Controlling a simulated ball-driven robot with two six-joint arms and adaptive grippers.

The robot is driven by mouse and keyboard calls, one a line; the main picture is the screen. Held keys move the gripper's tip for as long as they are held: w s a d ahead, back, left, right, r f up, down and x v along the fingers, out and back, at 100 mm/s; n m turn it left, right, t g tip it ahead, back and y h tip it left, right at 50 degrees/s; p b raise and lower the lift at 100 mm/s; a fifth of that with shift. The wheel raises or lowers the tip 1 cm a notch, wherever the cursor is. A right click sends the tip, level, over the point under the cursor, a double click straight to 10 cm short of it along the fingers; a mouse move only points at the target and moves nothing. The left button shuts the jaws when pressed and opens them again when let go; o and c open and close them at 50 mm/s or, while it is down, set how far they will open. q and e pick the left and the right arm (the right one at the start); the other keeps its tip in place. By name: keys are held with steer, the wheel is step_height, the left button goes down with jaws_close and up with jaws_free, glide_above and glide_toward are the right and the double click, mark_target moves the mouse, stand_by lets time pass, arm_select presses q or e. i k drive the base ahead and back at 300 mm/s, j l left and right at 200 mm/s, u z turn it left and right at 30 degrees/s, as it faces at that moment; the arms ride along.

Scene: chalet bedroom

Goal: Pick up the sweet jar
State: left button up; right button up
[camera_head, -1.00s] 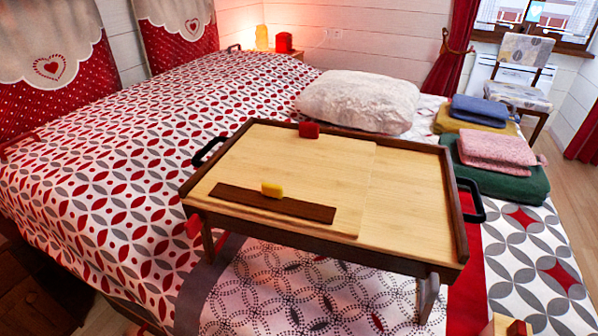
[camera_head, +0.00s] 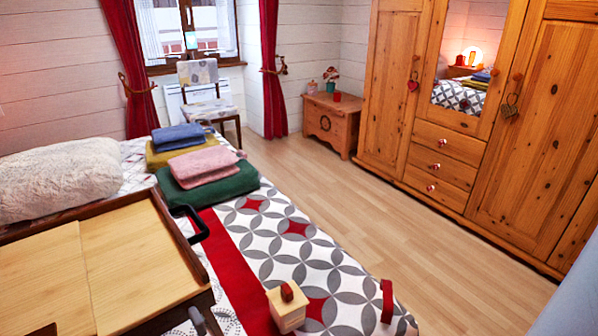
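On the wooden chest (camera_head: 335,125) against the far wall stand a few small items. One is a small pale, pinkish jar-like thing (camera_head: 312,87), which may be the sweet jar, but it is too small to be sure. Neither of my grippers is in view.
The bed (camera_head: 270,215) with a wooden bed tray (camera_head: 130,260), folded cloths (camera_head: 205,165) and a small wooden box (camera_head: 287,307) fills the left and front. Bare wooden floor (camera_head: 370,220) lies between the bed and the wardrobe (camera_head: 450,150). A chair (camera_head: 210,105) stands by the window.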

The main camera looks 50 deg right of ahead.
mark_target(293, 321)
steer(key=z, duration=1.4)
steer(key=k+j, duration=0.2)
steer(key=j, duration=0.2)
steer(key=j+u, duration=0.15)
steer(key=j, duration=0.55)
steer(key=i, duration=0.05)
